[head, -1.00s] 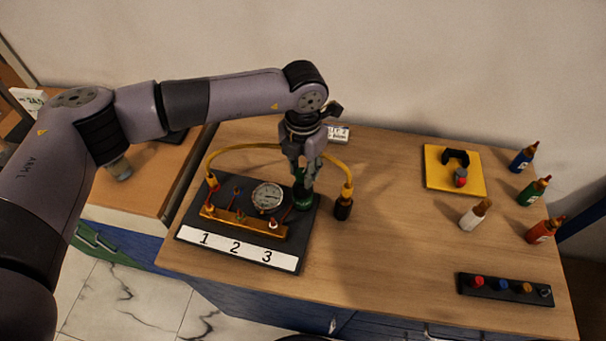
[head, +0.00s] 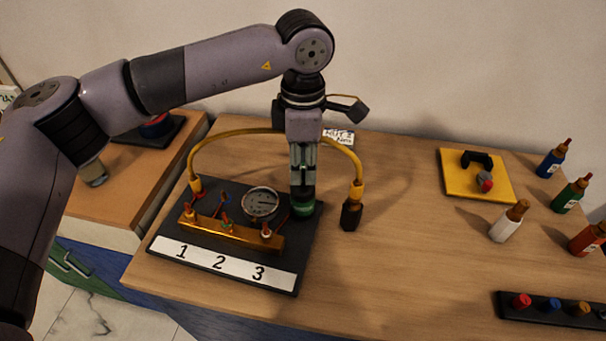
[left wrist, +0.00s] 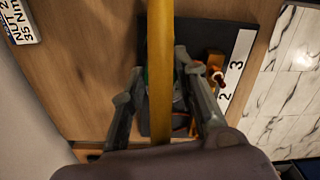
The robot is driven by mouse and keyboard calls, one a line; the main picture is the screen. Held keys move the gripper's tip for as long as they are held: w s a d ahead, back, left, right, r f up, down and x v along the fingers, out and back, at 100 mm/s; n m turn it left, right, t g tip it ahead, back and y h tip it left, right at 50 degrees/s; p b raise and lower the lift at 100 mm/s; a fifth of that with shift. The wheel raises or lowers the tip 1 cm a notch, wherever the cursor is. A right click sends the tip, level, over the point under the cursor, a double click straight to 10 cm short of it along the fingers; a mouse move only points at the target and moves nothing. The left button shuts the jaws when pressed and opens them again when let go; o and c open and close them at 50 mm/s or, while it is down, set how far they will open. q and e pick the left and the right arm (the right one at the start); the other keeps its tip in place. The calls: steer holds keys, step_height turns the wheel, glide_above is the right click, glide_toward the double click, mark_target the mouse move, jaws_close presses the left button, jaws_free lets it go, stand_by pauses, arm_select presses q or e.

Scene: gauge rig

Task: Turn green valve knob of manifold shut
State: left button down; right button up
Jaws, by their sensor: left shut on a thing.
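The manifold is a brass bar (head: 230,234) on a black base plate (head: 215,197) with a white strip numbered 1, 2, 3 and a round gauge (head: 261,203). The green valve knob (head: 304,208) sits at the plate's right rear. My left gripper (head: 303,196) points straight down over the knob and is shut on it, its fingers covering the knob's upper part. In the left wrist view, the yellow hose (left wrist: 160,70) crosses in front and hides most of the knob between the fingers (left wrist: 160,85). My right gripper is not in view.
A yellow plate (head: 460,187), several bottles and a black rack (head: 540,312) stand at right. The table's middle is clear.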

mark_target(303, 168)
arm_select(q)
steer(key=m+b, duration=0.1)
steer(key=m, duration=0.1)
steer(key=shift+f+m+b, duration=0.1)
steer(key=shift+m+b, duration=0.2)
steer(key=shift+b, duration=0.05)
steer(key=shift+m+b, duration=0.6)
steer(key=shift+m, duration=0.6)
steer(key=c, duration=1.2)
jaws_free()
steer(key=shift+c, duration=0.2)
step_height(303, 168, up, 12)
